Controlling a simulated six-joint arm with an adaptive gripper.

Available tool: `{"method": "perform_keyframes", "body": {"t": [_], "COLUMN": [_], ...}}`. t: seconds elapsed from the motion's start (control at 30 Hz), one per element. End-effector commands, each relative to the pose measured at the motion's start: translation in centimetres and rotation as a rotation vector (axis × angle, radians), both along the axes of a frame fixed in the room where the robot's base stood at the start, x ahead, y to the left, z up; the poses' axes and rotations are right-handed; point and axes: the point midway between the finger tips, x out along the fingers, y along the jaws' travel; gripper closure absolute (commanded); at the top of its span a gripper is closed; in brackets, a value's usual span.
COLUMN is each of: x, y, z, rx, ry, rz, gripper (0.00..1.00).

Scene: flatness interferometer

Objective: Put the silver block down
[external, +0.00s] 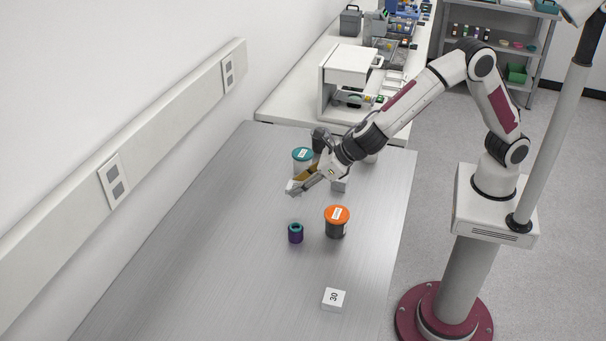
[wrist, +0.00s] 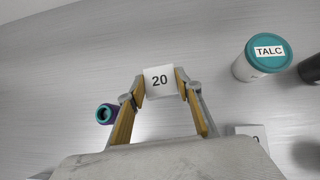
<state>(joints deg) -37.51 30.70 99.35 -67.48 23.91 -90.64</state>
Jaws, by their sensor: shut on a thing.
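The silver block, pale with "20" on its face, shows in the wrist view (wrist: 160,82) between my fingertips. In the external view my gripper (external: 299,184) is at the end of the arm over the grey table, left of the arm's wrist, with the block (external: 293,188) at its tips. My gripper (wrist: 160,85) is shut on this block. I cannot tell whether the block touches the table. Another pale block marked "30" (external: 333,299) lies near the front of the table. A third block (external: 340,184) is partly hidden below my wrist.
A teal-lidded TALC jar (external: 302,160) stands behind my gripper; a dark object is beside it. An orange-lidded dark jar (external: 337,222) and a small purple-and-teal cylinder (external: 296,233) stand nearer the front. The table's left side (external: 215,220) is clear.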

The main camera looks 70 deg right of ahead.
Motion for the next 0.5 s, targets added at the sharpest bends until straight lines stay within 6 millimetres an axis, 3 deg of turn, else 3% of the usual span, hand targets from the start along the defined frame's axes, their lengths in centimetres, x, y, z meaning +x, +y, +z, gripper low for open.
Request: {"method": "perform_keyframes", "body": {"t": [0.2,0.5], "x": [-0.1,0.0], "y": [0.0,0.0], "z": [-2.1,-2.7], "rx": [0.000,0.001], "ry": [0.002,-0.001], "rz": [0.001,0.001], "gripper": [0.94,0.94]}}
